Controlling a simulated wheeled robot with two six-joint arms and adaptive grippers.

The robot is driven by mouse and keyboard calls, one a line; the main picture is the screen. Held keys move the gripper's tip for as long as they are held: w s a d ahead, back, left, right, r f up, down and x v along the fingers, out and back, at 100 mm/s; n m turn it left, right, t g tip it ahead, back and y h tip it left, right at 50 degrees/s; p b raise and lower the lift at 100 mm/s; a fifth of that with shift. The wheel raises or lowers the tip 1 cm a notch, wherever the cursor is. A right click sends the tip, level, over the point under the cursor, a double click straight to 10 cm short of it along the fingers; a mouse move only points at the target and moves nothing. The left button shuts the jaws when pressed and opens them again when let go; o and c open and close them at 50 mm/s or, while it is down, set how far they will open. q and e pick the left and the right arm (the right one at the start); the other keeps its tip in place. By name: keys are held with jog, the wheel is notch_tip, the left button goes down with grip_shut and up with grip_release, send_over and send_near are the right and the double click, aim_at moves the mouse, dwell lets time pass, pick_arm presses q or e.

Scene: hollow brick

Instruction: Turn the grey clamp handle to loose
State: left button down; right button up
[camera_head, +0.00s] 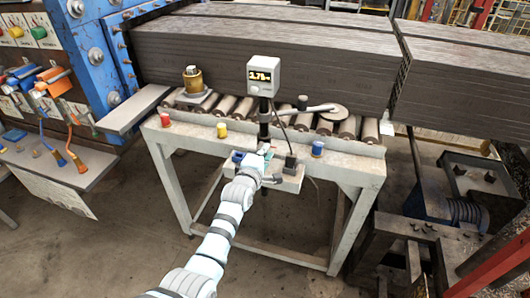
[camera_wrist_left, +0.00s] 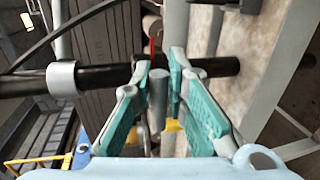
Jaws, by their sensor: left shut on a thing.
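The grey clamp handle (camera_wrist_left: 158,92) shows in the left wrist view as a short grey cylinder between the two fingers, in front of a black rod (camera_wrist_left: 100,74). My left gripper (camera_wrist_left: 161,80) has its green-padded fingers on either side of the handle and is shut on it. In the head view my left gripper (camera_head: 264,160) is at the front of the roller table, by the black post under the display; it largely hides the handle there. My right gripper is in neither view.
A grey box with a lit display (camera_head: 263,75) stands on the post. Red (camera_head: 165,119), yellow (camera_head: 222,130) and blue (camera_head: 318,148) knobs line the roller table's front edge (camera_head: 345,165). Stacked dark slabs (camera_head: 270,50) lie behind. A tool panel stands at left.

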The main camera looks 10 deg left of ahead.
pick_arm(q)
jog(key=shift+w+a+r, duration=0.1)
jog(key=shift+w+r, duration=0.05)
jog(key=shift+r, duration=0.4)
jog(key=c, duration=1.4)
grip_release()
jog(key=shift+o, duration=0.2)
jog(key=shift+f, duration=0.2)
jog(key=shift+s+f, duration=0.1)
jog(key=shift+s, duration=0.1)
jog(key=v, duration=1.1)
jog(key=shift+s, duration=0.45)
